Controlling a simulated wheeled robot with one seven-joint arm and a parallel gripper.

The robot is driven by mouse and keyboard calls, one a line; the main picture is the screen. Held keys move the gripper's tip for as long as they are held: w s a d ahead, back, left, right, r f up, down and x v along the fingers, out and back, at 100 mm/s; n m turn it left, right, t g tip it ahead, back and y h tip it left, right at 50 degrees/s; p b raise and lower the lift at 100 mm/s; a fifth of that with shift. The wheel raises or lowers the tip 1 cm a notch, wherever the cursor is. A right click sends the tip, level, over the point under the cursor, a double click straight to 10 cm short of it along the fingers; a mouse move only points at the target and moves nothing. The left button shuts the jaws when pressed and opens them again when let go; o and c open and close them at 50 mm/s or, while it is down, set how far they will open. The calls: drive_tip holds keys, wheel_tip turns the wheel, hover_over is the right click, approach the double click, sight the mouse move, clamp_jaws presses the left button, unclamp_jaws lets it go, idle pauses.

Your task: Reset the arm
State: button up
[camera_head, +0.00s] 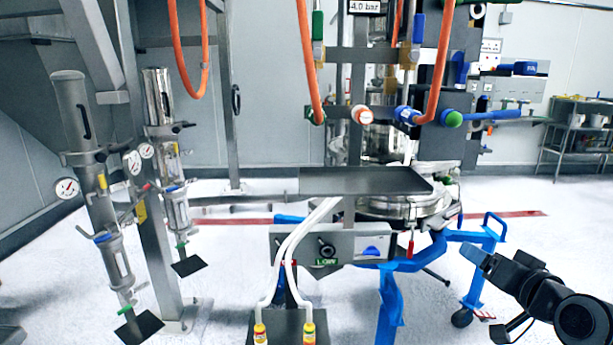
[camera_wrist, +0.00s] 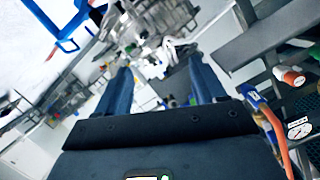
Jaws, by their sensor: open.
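My gripper (camera_head: 474,256) is at the right of the head view, at the end of my dark arm, in front of the blue frame's right leg. Its blue fingers point to the upper left. In the wrist view my gripper (camera_wrist: 160,88) shows two blue fingers spread apart with nothing between them. It is open, empty and apart from the machine. The powder sifter (camera_head: 405,207) is a round metal body on a blue wheeled frame (camera_head: 390,305), in the middle of the head view.
A grey tray (camera_head: 340,181) juts forward in front of the sifter. Orange hoses (camera_head: 308,60) hang above it. A control box (camera_head: 330,245) with white hoses is below. Metal cylinders with gauges (camera_head: 67,188) stand at the left. A shelf cart (camera_head: 575,140) is far right. White floor (camera_head: 540,225) is clear at right.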

drive_tip(key=s+a+f+h, duration=0.1)
drive_tip(key=s+a+f, duration=0.3)
drive_tip(key=s, duration=0.5)
drive_tip(key=s+a+f, duration=0.3)
drive_tip(key=s+f, duration=0.3)
drive_tip(key=s, duration=0.2)
drive_tip(key=s+a+f+h, duration=0.1)
drive_tip(key=s+a+f, duration=0.3)
drive_tip(key=s, duration=0.5)
drive_tip(key=s+r+n, duration=0.2)
drive_tip(key=s+r, duration=0.2)
drive_tip(key=s, duration=0.8)
drive_tip(key=s+a+r+n+y, duration=0.1)
drive_tip(key=s+r, duration=0.3)
drive_tip(key=s, duration=0.8)
drive_tip(key=shift+s+a+n+g, duration=0.2)
drive_tip(key=shift+s+n+g, duration=0.1)
drive_tip(key=shift+n, duration=0.6)
drive_tip(key=shift+c, duration=0.2)
